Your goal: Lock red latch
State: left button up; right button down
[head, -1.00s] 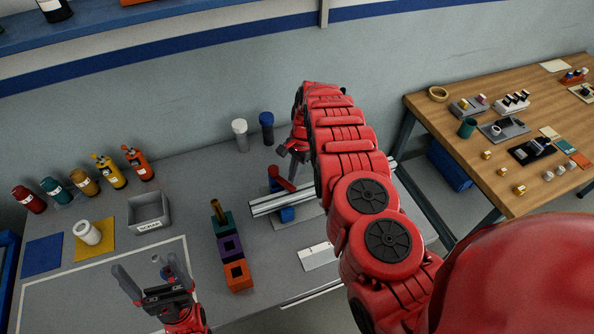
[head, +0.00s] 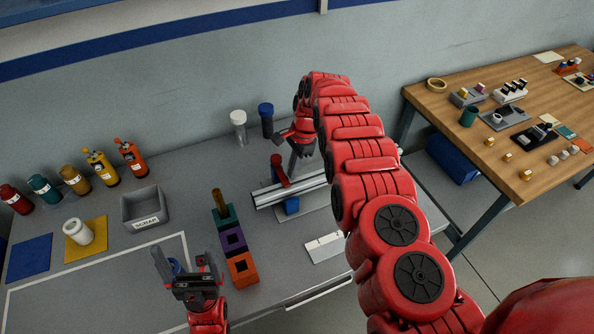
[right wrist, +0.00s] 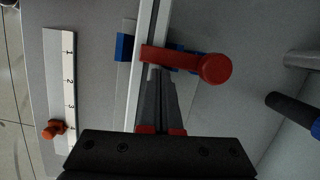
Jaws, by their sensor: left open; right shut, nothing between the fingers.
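The red latch (head: 281,172) is a lever with a round knob, mounted at the silver rail (head: 262,199) with a blue block (head: 292,205) beneath. In the right wrist view the latch (right wrist: 185,58) lies across the rail, its knob to the right. My right gripper (head: 296,168) is shut and empty, pointing down beside the latch. In the right wrist view its fingertips (right wrist: 158,72) are close to the lever's middle; I cannot tell whether they touch. My left gripper (head: 183,257) is open and empty over the front of the table, far from the latch.
Green, purple and orange blocks (head: 234,240) stand left of the rail. A white-capped cylinder (head: 239,127) and a blue-capped one (head: 266,120) stand behind it. A white scale plate (head: 325,247) lies in front. A grey scrap bin (head: 145,206) is further left.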

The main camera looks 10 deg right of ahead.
jog(key=shift+d, duration=0.1)
jog(key=p+v, duration=0.8)
jog(key=v, duration=0.9)
jog(key=shift+r, duration=0.2)
